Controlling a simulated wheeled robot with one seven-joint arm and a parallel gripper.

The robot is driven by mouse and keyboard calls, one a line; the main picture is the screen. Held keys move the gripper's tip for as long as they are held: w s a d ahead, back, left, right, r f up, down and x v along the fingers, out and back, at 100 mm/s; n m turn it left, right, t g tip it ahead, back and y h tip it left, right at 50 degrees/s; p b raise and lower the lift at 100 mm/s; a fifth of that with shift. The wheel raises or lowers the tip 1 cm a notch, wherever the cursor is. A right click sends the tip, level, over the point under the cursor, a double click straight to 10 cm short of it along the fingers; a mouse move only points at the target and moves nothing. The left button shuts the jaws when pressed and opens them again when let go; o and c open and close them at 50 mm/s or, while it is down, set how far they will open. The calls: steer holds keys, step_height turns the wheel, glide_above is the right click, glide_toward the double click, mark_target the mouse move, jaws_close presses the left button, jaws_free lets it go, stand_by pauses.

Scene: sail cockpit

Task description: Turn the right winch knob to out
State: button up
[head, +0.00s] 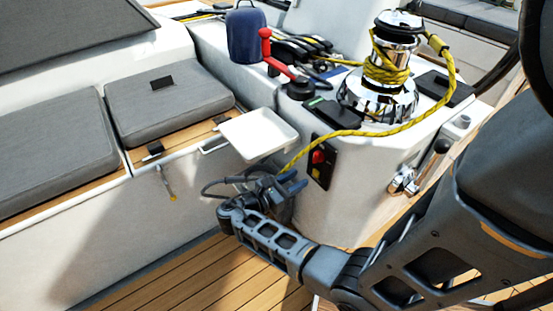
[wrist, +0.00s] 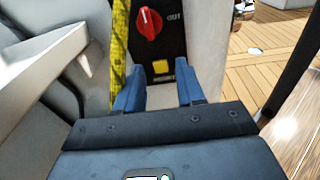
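The winch knob is a red rotary knob (head: 318,157) on a black panel (head: 328,145) on the side of the white winch pedestal. In the wrist view the red knob (wrist: 149,25) shows near the top, its grip close to upright, with a pale mark near its upper left. The word OUT is to its right on the panel (wrist: 172,45). A yellow square button (wrist: 160,67) is below the knob. My gripper (head: 290,183) is left of and below the panel in the head view. In the wrist view my gripper (wrist: 158,75) is open and empty, its blue fingers apart, short of the knob.
A yellow rope (wrist: 120,50) hangs close to the panel's left side and runs up to the chrome winch (head: 378,95). A white folding tray (head: 258,133) juts out left of the panel. A winch handle (head: 420,170) is on the pedestal's right.

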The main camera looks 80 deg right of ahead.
mark_target(313, 159)
steer(key=shift+g, duration=0.7)
steer(key=shift+s+d+r, duration=0.5)
steer(key=shift+d, duration=0.45)
steer(key=shift+s+d+r, duration=0.45)
steer(key=shift+s+d, duration=0.05)
steer(key=shift+d, duration=0.45)
steer(key=shift+s+d+r, duration=0.5)
steer(key=shift+d, duration=0.45)
steer(key=shift+c, duration=0.4)
jaws_close()
